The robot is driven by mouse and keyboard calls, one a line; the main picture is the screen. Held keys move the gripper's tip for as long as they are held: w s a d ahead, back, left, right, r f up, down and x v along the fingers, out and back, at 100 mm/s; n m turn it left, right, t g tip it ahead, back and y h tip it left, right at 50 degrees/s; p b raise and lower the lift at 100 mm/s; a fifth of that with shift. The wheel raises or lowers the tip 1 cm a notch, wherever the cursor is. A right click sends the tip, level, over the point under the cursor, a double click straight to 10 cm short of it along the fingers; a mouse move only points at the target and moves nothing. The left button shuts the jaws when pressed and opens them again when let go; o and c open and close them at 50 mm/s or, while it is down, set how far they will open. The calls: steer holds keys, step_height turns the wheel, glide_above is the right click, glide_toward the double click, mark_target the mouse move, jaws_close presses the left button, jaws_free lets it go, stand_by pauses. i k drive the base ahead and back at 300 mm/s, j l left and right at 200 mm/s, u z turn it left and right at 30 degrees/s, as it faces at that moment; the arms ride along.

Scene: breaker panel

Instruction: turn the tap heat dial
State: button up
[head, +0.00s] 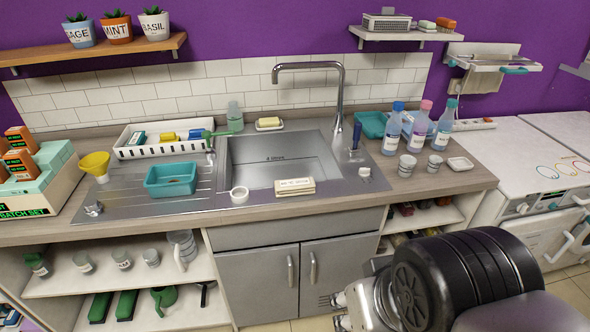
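The chrome tap (340,95) rises behind the right side of the sink (280,155), its spout arching left over the basin. A small blue upright part (356,136) stands at the tap's base. A small round metal knob (365,172) sits on the sink's right rim, and another metal knob (94,208) is at the far left of the drainer. I cannot tell which of these is the heat dial. My gripper (341,311) shows only in part at the bottom, in front of the cupboard and well apart from the tap. Its opening is unclear.
Bottles (393,130) and metal cups (407,165) stand right of the tap. A folded cloth (295,186) and a tape roll (239,195) lie on the sink's front edge. A teal tub (171,180) is on the drainer. The basin is empty.

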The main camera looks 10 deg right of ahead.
mark_target(364, 172)
steer(key=i+l, duration=0.45)
steer(key=l, duration=0.15)
steer(key=i+l, duration=0.45)
steer(key=l, duration=0.2)
